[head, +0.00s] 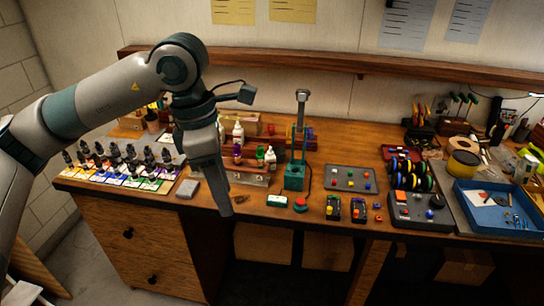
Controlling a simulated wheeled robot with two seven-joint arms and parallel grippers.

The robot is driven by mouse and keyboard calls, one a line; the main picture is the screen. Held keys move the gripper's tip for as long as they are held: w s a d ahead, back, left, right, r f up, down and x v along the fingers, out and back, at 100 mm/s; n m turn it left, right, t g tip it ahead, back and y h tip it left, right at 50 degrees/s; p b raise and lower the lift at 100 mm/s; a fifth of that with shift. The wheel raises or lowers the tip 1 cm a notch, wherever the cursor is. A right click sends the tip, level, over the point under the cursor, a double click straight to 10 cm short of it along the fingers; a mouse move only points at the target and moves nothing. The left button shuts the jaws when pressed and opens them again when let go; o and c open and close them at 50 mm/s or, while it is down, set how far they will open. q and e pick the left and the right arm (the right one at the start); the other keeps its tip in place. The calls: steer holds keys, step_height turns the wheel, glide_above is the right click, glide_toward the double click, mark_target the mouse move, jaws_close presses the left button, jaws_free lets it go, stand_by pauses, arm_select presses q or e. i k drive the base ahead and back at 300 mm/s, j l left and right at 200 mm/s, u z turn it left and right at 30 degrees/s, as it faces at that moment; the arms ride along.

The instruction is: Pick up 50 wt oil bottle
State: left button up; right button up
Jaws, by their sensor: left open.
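Several small dark-capped bottles (112,160) stand in rows on coloured label cards at the left of the workbench. The lettering is too small to tell which bottle is 50 wt oil. My left gripper (226,208) is open and points down near the bench's front edge, right of the rows of bottles, and no held thing shows in it. My left arm hides part of the bench behind it. My right gripper is not in view.
A green press-like stand (295,176) rises right of my left gripper. A small grey block (187,188) lies left of it. A grey board with coloured buttons (350,179), racked wheels and a blue tray (496,211) fill the right side. A wooden shelf (330,61) runs along the wall.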

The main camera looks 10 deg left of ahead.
mark_target(270, 158)
steer(key=i, duration=1.65)
